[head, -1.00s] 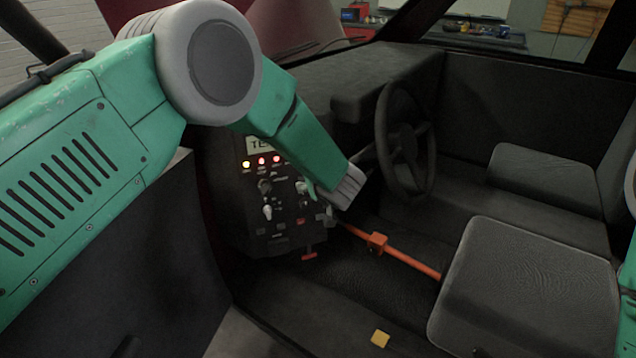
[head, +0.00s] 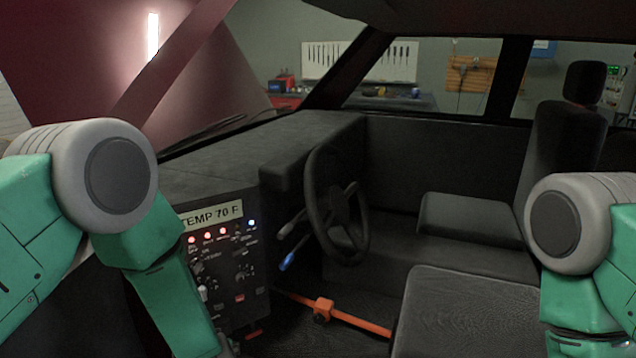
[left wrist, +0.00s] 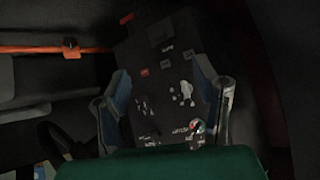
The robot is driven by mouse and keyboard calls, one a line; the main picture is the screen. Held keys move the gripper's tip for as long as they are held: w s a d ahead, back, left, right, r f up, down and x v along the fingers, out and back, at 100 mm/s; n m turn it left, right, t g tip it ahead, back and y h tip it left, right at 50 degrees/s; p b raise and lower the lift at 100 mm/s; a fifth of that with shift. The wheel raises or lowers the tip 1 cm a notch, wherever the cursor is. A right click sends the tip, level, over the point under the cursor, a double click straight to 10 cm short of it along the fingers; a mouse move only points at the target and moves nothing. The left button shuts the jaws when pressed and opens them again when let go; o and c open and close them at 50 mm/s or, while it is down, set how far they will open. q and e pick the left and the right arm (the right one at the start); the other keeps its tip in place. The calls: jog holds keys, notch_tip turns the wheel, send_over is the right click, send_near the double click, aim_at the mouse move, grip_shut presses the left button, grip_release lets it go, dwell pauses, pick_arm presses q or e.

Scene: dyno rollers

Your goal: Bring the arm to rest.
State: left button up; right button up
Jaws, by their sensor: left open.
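My left arm (head: 120,190) comes in from the left in the head view and bends down in front of the control panel (head: 240,285). Its gripper is at or below the bottom edge there. In the left wrist view my left gripper (left wrist: 165,95) is open with its two blue-grey fingers apart and nothing between them. The control panel (left wrist: 165,60) shows behind the fingers. My right arm (head: 585,240) shows at the right edge of the head view; its gripper is out of view.
The panel has a "TEMP 70 F" display (head: 212,216) and lit red lamps. A steering wheel (head: 335,205), a blue-tipped stalk (head: 288,262), an orange bar (head: 350,318) and seats (head: 465,310) are right of my left arm. The dashboard (head: 215,165) lies behind.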

pick_arm(q)
jog(key=s+a+f+m+g+h, duration=0.1)
jog(key=s+f+g, duration=0.1)
jog(key=s, duration=0.9)
jog(key=s+a+f+m+g+h, duration=0.1)
jog(key=s+a+f+g, duration=0.1)
jog(key=s, duration=1)
jog(key=s+a+f+m+g+h, duration=0.1)
jog(key=s+f+g, duration=0.2)
jog(key=s, duration=0.9)
jog(key=shift+a+f+m+g+h+b, duration=0.3)
jog(key=shift+m+b, duration=0.1)
jog(key=shift+w, duration=0.15)
